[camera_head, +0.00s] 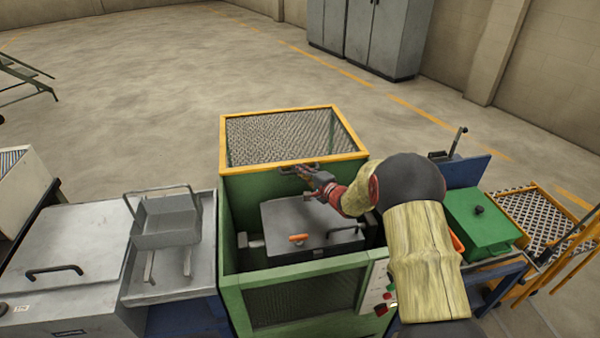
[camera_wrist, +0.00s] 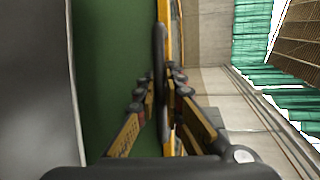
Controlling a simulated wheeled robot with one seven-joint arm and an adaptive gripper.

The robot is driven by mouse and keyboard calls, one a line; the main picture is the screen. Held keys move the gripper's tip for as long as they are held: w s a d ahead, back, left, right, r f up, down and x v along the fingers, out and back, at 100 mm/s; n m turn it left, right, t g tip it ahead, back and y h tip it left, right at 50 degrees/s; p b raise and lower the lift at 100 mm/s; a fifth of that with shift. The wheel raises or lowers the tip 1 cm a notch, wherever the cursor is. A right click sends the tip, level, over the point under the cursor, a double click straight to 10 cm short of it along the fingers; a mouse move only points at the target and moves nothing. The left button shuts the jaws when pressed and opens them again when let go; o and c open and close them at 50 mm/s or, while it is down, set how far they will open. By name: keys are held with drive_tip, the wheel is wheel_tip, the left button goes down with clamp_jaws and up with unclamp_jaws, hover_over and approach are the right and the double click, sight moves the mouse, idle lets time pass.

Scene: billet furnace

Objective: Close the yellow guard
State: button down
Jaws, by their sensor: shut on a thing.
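The yellow guard (camera_head: 292,109) is a yellow frame with wire mesh, standing raised at the back of the green machine (camera_head: 233,295). A dark handle (camera_head: 287,170) sits on the guard's lower front bar. My gripper (camera_head: 306,174) is at this handle, reaching in from the right. In the wrist view my gripper (camera_wrist: 161,95) has its two fingers closed on either side of the dark handle (camera_wrist: 160,50). A strip of the yellow guard (camera_wrist: 176,30) shows just beside it. My arm hides part of the machine's right side.
Inside the machine lies a grey lid (camera_head: 305,222) with an orange-handled item (camera_head: 298,238). A steel tray (camera_head: 168,270) with a basket stands at left. A green box (camera_head: 482,222) stands at right. Grey cabinets (camera_head: 370,35) stand behind; open floor lies between.

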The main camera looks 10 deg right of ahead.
drive_tip(key=shift+s+f, duration=0.1)
idle(0.6)
drive_tip(key=s+p, duration=0.6)
drive_tip(key=s, duration=0.8)
drive_tip(key=shift+s, duration=0.25)
drive_tip(key=c, duration=1.9)
unclamp_jaws()
drive_tip(key=v, duration=1.2)
drive_tip(key=shift+w, duration=0.1)
